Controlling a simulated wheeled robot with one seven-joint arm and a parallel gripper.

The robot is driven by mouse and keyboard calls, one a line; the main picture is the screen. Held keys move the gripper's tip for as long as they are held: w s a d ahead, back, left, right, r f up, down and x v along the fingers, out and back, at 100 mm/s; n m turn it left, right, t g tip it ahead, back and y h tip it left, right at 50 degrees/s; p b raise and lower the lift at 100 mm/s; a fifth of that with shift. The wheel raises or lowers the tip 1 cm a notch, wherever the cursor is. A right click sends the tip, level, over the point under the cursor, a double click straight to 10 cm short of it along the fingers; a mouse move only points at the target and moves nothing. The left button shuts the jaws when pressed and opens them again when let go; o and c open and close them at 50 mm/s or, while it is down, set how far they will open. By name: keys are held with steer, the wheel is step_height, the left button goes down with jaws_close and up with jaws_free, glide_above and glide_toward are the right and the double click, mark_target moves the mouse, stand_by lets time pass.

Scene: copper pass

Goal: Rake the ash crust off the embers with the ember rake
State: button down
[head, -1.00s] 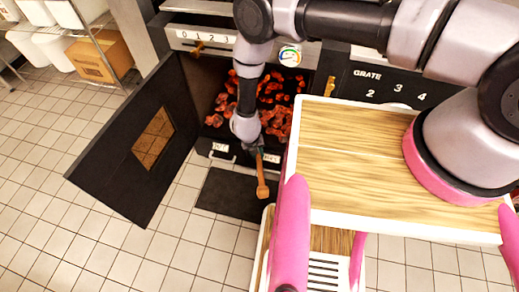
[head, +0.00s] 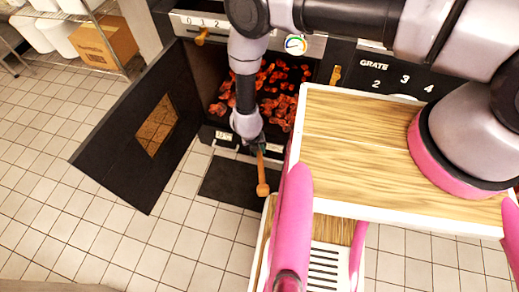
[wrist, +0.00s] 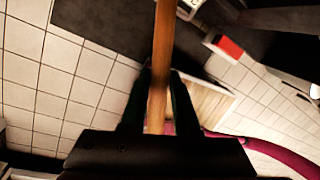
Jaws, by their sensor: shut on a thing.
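The ember rake (head: 262,178) shows as an orange-brown wooden handle with a knob at its lower end. It also crosses the wrist view (wrist: 160,60) from the top to between the jaws. My gripper (wrist: 157,95) is shut on this handle, and in the head view my gripper (head: 256,146) is just in front of the firebox mouth. The rake's head is hidden. Glowing orange embers (head: 278,107) lie in the open firebox, with dark patches among them. A separate ash crust is hard to make out.
The firebox door (head: 125,165) stands open at the left. A dark mat (head: 228,184) lies on the tiled floor below the mouth. A dial gauge (head: 295,44) and the grate panel (head: 385,80) are above and right. A shelf with a cardboard box (head: 103,42) is at far left.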

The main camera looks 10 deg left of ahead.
steer(key=shift+d+v, duration=0.2)
steer(key=shift+v, duration=1.2)
steer(key=shift+w+r, duration=0.1)
steer(key=shift+w, duration=0.15)
steer(key=s+r, duration=0.2)
steer(key=s, duration=0.8)
steer(key=s+a+r, duration=0.1)
steer(key=s+r, duration=0.1)
steer(key=s, duration=0.8)
steer(key=shift+a, duration=0.3)
steer(key=shift+w, duration=0.1)
steer(key=w+d+f, duration=0.1)
steer(key=w+f, duration=0.1)
steer(key=w, duration=1)
steer(key=shift+w+f, duration=0.3)
steer(key=shift+w, duration=0.1)
